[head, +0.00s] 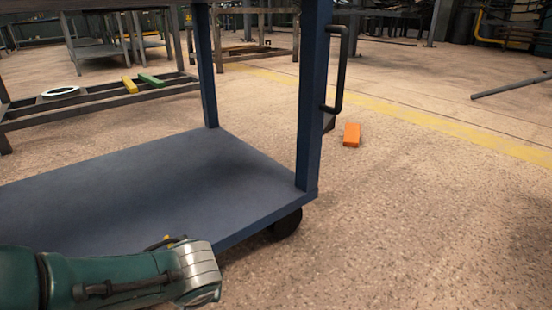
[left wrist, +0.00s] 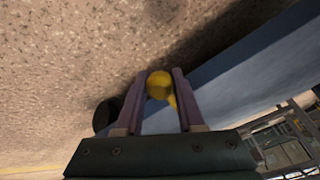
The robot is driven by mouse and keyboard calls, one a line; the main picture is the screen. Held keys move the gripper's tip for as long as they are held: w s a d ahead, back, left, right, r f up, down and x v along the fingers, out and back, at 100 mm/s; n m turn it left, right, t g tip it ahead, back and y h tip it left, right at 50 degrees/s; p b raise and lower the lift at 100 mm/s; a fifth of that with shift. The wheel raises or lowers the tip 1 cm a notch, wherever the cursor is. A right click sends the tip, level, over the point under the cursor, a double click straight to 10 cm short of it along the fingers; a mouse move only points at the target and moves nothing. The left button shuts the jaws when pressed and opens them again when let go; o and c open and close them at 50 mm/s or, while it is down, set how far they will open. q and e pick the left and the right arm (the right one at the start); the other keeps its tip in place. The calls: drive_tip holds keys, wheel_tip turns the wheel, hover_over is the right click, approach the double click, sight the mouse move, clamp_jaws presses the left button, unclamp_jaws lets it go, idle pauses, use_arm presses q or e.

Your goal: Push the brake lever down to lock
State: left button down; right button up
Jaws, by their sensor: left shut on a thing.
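The brake lever (left wrist: 160,86) shows in the left wrist view as a yellow rounded end with a short stem, beside the blue cart's edge. My left gripper (left wrist: 161,80) is shut on it, one finger on each side. In the head view my left arm comes in at the lower left over the near side of the cart's lower shelf (head: 175,180). Its fingers are hidden there, and only a small yellow bit shows above the wrist. Whether the lever is up or down cannot be told. My right gripper is in neither view.
A black cart wheel (head: 286,222) stands under the shelf corner, close to a blue post (head: 312,100) with a black handle (head: 340,70). An orange block (head: 351,135) lies on the floor beyond. A low rack stands at back left.

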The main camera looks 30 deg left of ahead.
use_arm(q)
drive_tip(key=shift+w+a+f+b, duration=0.1)
drive_tip(key=shift+a+f+b, duration=0.25)
drive_tip(key=shift+f, duration=0.15)
drive_tip(key=c, duration=0.5)
unclamp_jaws()
drive_tip(key=shift+w, duration=0.15)
drive_tip(key=shift+c, duration=0.2)
drive_tip(key=shift+r, duration=0.1)
drive_tip(key=p+v, duration=0.9)
drive_tip(key=v, duration=0.1)
drive_tip(key=shift+p, duration=0.35)
drive_tip(key=shift+a, duration=0.1)
